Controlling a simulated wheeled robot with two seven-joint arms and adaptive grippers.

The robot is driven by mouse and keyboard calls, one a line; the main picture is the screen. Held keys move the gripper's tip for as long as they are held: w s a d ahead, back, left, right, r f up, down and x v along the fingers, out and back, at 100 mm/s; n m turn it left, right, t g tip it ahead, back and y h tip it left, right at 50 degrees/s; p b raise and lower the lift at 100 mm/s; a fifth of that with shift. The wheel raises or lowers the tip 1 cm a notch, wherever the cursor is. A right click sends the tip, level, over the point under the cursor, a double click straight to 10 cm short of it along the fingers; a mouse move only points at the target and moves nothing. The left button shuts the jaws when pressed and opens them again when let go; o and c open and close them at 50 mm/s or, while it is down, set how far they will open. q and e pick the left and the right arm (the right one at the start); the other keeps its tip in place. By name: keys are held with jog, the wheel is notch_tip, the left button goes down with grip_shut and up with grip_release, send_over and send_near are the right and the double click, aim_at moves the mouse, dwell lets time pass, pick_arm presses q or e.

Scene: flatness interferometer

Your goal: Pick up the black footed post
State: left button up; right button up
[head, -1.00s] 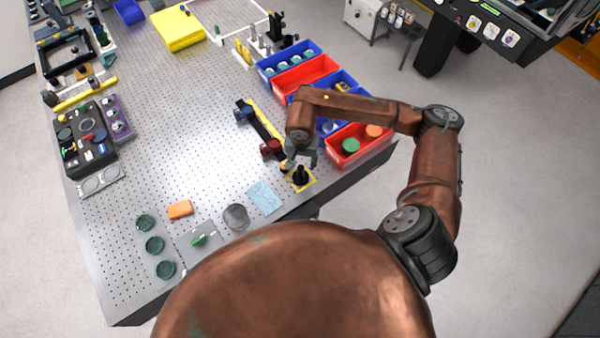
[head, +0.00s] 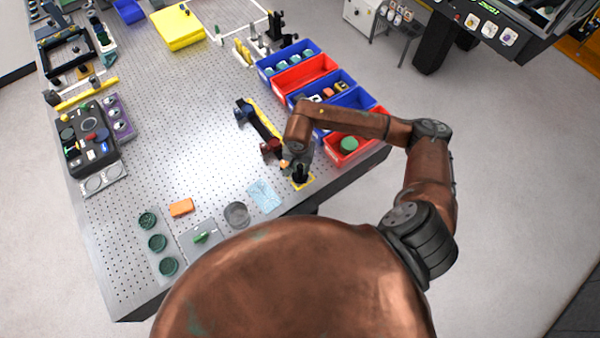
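The black footed post (head: 301,175) stands upright at the table's right front edge, on a small yellow-bordered patch (head: 308,182). My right gripper (head: 299,166) points down right at the post's top, and the arm hides part of it. At this size I cannot tell whether the fingers touch the post or how far apart they are. My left gripper is not in view.
Red and blue bins (head: 320,90) line the table's right edge beside my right forearm. A dark red clamp-like part (head: 271,147) sits just left of the gripper. A light blue cloth (head: 264,196) and a grey round dish (head: 236,214) lie nearer left.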

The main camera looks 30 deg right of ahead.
grip_shut()
jog(key=shift+r, duration=0.15)
